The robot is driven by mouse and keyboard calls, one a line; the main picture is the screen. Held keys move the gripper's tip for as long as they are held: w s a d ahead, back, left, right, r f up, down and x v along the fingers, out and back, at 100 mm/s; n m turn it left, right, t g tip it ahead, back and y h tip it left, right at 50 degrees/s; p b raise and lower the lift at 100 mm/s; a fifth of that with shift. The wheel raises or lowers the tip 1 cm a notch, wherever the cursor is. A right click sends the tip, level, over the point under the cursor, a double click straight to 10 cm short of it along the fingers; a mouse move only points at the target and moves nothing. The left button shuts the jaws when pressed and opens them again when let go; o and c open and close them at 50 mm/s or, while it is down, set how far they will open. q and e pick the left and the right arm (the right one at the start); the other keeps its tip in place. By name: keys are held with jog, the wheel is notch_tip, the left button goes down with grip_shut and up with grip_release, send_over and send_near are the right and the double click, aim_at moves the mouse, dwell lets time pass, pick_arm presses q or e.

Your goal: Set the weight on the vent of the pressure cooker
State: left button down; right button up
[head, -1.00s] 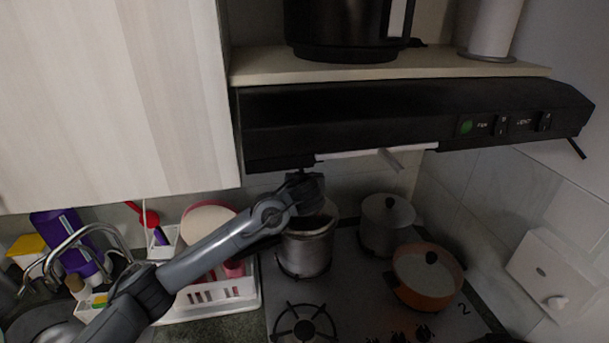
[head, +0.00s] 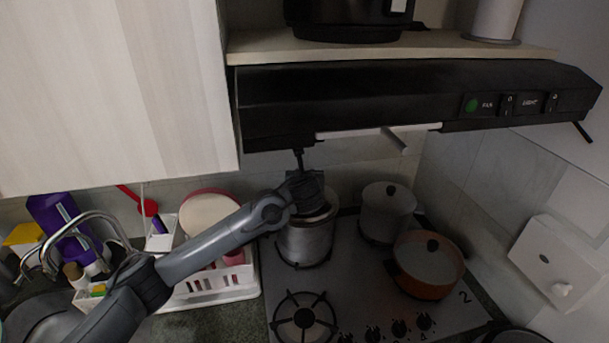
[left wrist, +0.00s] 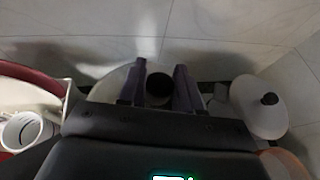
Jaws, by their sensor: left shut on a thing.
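The silver pressure cooker (head: 305,243) stands on the back left burner of the stove. My left gripper (head: 306,203) is directly above its top in the head view and hides much of the lid. In the left wrist view, the two fingers of my left gripper (left wrist: 159,82) are on either side of a small dark round piece, which looks like the weight (left wrist: 159,90). The gripper is shut on it. A pale lid shows behind the fingers. The vent is hidden, and I cannot tell whether the weight touches it. My right gripper is not in view.
The black range hood (head: 350,105) hangs close above the arm. A grey lidded pot (head: 386,215) and an orange pan (head: 428,270) stand to the cooker's right. A white dish rack (head: 215,292) is at its left. The front left burner (head: 303,318) is empty.

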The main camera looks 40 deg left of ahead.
pick_arm(q)
jog(key=shift+f+b, duration=0.65)
jog(key=shift+f, duration=0.65)
jog(key=c, duration=0.7)
grip_release()
jog(key=shift+d, duration=0.1)
